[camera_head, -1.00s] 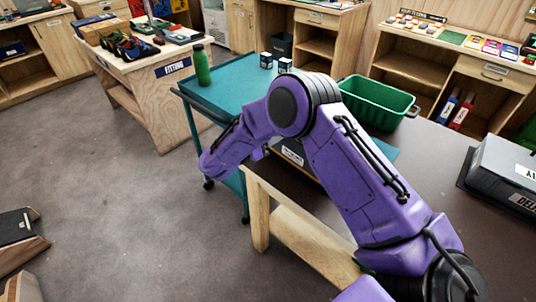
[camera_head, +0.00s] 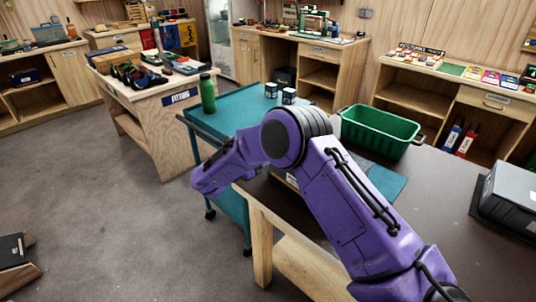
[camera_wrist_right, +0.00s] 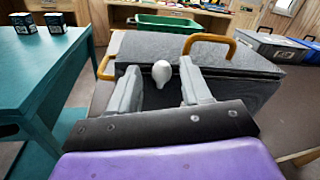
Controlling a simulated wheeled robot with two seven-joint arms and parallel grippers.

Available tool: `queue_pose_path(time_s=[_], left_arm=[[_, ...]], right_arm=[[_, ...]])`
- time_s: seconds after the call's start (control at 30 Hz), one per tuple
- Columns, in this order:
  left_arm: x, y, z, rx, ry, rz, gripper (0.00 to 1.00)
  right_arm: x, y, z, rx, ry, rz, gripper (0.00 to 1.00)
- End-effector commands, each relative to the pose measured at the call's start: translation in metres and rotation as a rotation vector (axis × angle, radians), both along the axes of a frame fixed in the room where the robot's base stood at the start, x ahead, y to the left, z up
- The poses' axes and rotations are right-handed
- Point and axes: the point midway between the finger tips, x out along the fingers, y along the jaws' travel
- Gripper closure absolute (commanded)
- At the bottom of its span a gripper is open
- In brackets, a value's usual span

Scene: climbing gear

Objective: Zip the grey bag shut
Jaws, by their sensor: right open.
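The grey bag (camera_wrist_right: 232,57) fills the middle of the right wrist view, a boxy dark-grey shape with tan-orange handles (camera_wrist_right: 208,40). A white rounded knob (camera_wrist_right: 161,72) stands at its near side; I cannot tell for sure that it is the zip pull. My right gripper (camera_wrist_right: 160,84) is open, with one finger on each side of the knob and apparent gaps to both. In the head view my purple right arm hides the gripper and most of the bag. How far the zip is closed cannot be seen. My left gripper is not in view.
A green bin (camera_head: 380,130) stands behind on the dark table (camera_head: 455,195). A grey case (camera_head: 510,195) is at the right. A teal cart (camera_head: 235,112) at the left carries a green bottle (camera_head: 208,94) and two small boxes (camera_head: 280,92). Open floor lies to the left.

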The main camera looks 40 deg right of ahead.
Motion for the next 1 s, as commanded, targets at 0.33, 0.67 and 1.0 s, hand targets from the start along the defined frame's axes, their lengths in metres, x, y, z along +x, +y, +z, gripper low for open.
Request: queue_pose_path(time_s=[0.33, 0.67, 1.0], left_arm=[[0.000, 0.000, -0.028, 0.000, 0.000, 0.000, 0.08], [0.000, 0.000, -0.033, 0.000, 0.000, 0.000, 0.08], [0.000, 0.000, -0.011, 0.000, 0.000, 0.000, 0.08]], right_arm=[[0.003, 0.074, -0.004, -0.002, -0.004, 0.005, 0.52], [0.003, 0.103, 0.000, 0.000, 0.000, 0.000, 0.52], [-0.006, 0.065, 0.009, -0.080, 0.057, 0.067, 0.53]])
